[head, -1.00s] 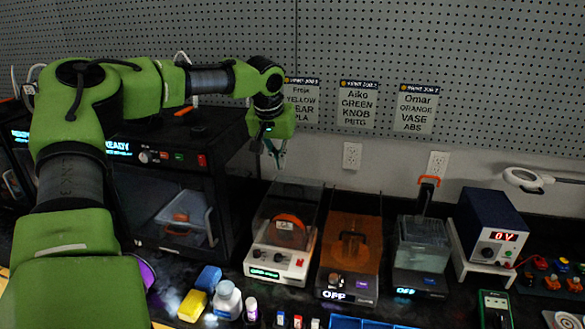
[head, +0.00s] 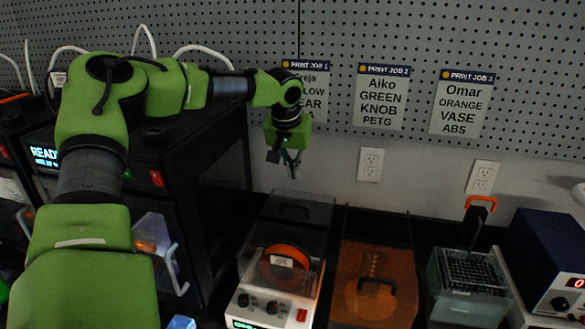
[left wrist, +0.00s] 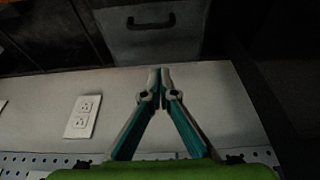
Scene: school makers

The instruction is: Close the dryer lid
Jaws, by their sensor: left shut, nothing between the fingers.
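The dryer (head: 265,303) is a white box with dark knobs, a red switch and an orange spool (head: 285,258) in it. Its see-through lid (head: 305,238) stands raised at the back, with a dark handle (head: 293,210) near its top. My left gripper (head: 292,176) is shut and empty, pointing down just above and behind the lid's top edge. In the left wrist view its fingertips (left wrist: 159,72) lie near the edge of the grey lid panel (left wrist: 150,45); I cannot tell whether they touch it. My right gripper is not in view.
A dark printer (head: 190,180) stands to the left. An orange-lidded unit (head: 372,285) sits close on the dryer's right, then a clear tank (head: 467,290) and a blue power supply (head: 548,260). The pegboard wall (head: 420,35) is close behind my gripper.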

